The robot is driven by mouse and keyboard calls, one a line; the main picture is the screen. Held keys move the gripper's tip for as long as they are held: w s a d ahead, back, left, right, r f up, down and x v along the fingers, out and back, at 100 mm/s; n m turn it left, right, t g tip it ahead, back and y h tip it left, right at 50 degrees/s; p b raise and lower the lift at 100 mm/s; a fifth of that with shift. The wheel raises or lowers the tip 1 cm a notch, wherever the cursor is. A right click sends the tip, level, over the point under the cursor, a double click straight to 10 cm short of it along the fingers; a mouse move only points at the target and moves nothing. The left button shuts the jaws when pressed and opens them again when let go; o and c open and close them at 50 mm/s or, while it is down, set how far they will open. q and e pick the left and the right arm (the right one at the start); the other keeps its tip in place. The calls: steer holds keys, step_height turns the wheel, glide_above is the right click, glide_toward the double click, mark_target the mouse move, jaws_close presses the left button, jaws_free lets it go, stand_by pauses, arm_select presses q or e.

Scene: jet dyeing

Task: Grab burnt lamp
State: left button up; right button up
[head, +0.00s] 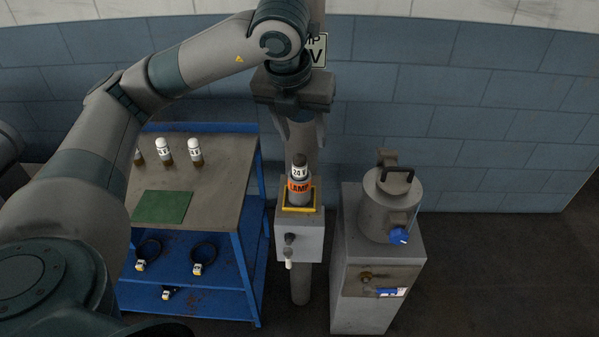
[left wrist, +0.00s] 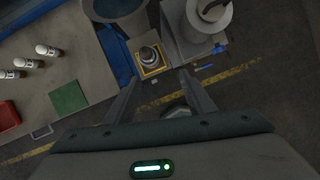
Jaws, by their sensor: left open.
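The burnt lamp (head: 299,168) stands upright in the socket on top of a grey box on a post. In the left wrist view the lamp (left wrist: 148,54) shows from above, inside a yellow square frame. My left gripper (head: 301,140) is open and points down just above the lamp, with its fingers apart and nothing between them. In the left wrist view its fingers (left wrist: 160,82) reach toward the box. My right gripper is not in view.
A blue-framed table (head: 225,165) at the left bears several white-topped lamps (head: 164,150) and a green mat (head: 162,206). Black rings with tags lie on its lower shelf. A grey cabinet with a lidded canister (head: 385,215) stands close right of the post. Floor at the right is clear.

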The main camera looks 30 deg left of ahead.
arm_select(q)
steer(key=shift+a+r+n+y, duration=0.15)
steer(key=shift+a+r+y, duration=0.15)
steer(key=shift+a, duration=0.25)
steer(key=shift+a+r+n+y, duration=0.2)
steer(key=shift+a+r, duration=0.1)
steer(key=shift+a, duration=0.25)
steer(key=shift+w+f, duration=0.1)
steer(key=p, duration=0.4)
glide_toward(299, 158)
steer(key=x, duration=0.6)
steer(key=shift+f, duration=0.15)
steer(key=shift+w+a+f, duration=0.1)
steer(key=shift+w+f, duration=0.05)
steer(key=shift+f, duration=0.35)
